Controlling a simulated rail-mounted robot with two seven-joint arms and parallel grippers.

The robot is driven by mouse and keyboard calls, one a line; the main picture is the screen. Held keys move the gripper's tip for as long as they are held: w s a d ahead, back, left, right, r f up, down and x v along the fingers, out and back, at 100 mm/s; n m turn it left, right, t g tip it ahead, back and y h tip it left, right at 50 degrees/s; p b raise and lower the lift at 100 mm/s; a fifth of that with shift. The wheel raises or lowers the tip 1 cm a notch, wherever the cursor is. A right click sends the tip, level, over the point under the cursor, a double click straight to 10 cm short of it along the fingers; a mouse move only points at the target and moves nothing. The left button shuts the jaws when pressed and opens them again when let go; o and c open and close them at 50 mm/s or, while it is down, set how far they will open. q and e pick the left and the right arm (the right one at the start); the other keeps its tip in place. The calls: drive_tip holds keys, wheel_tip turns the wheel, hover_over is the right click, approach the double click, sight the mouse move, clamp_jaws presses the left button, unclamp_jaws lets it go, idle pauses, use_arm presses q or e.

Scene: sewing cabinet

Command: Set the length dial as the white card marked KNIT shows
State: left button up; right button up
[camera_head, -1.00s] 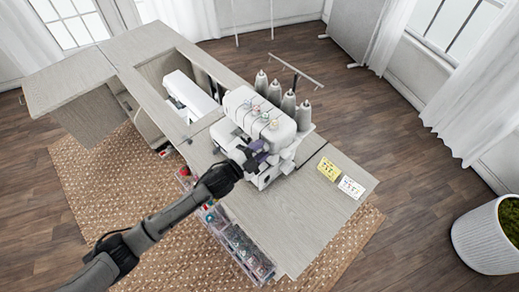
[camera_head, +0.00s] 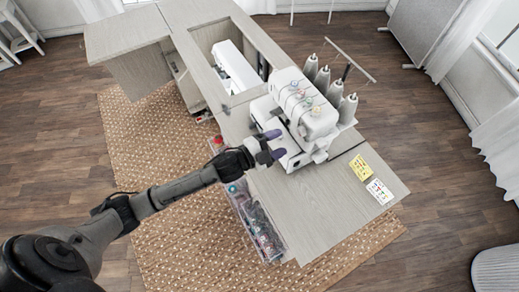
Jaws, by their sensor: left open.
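The white serger (camera_head: 300,112) stands on the cabinet top, with coloured tension dials on its upper front. The length dial cannot be made out at this size. The white card (camera_head: 379,191) lies flat on the right part of the cabinet top; its print is too small to read. A yellow card (camera_head: 361,167) lies just behind it. My left gripper (camera_head: 274,146) has purple fingertips and is open and empty, at the lower left front of the serger. Whether a fingertip touches the machine cannot be told. My right gripper is out of view.
Several grey thread cones (camera_head: 346,107) and a thread stand rise behind the serger. A white sewing machine (camera_head: 235,67) sits in the cabinet opening. Clear bins (camera_head: 262,232) hang at the cabinet's front side. The cabinet top (camera_head: 318,215) before the cards is bare.

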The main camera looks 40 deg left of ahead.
use_arm(q)
drive_tip(key=v, duration=0.6)
drive_tip(key=shift+s, duration=0.4)
drive_tip(key=shift+a, duration=0.15)
